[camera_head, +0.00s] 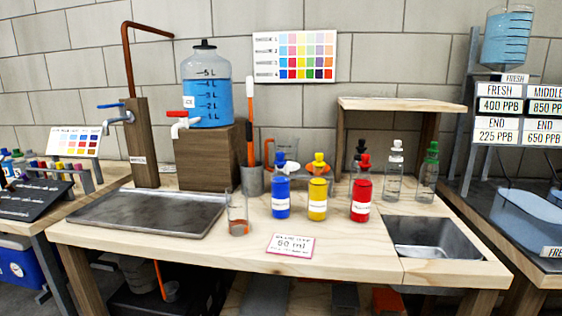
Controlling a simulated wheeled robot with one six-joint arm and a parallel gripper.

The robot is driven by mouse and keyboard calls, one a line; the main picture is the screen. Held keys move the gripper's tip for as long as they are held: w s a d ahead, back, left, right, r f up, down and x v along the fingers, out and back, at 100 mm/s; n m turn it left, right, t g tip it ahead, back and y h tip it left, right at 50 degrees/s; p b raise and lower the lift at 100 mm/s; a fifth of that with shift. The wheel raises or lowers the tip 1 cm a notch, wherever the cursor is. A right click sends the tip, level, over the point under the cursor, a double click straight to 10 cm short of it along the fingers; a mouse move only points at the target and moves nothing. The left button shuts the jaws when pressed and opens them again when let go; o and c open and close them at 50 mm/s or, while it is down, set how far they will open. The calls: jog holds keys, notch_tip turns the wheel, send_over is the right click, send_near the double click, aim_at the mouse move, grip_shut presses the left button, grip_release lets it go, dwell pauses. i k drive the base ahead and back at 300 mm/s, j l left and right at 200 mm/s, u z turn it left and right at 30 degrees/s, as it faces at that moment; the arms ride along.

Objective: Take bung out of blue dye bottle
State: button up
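The blue dye bottle (280,200) stands upright on the wooden bench with a white label on its front. Its blue bung (279,160) sits in the top of the neck. A pale piece, possibly part of the jug behind, shows just right of the bung. The yellow dye bottle (318,200) and the red dye bottle (361,200) stand to its right, each with a bung in its own colour. My gripper does not show in this view, so its opening and distance from the bottle cannot be seen.
A small glass (237,222) with a little reddish liquid stands left of the blue bottle. A grey cup with brushes (252,181) and a clear jug (284,150) stand behind. A metal tray (155,228) lies left; a sink (430,243) lies right. A card (290,245) lies in front.

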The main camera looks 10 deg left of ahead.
aim_at(280, 156)
jog(key=i+j, duration=0.2)
jog(key=i, duration=0.2)
jog(key=i+j, duration=0.2)
jog(key=i, duration=0.25)
jog(key=i+j, duration=0.2)
jog(key=i, duration=0.2)
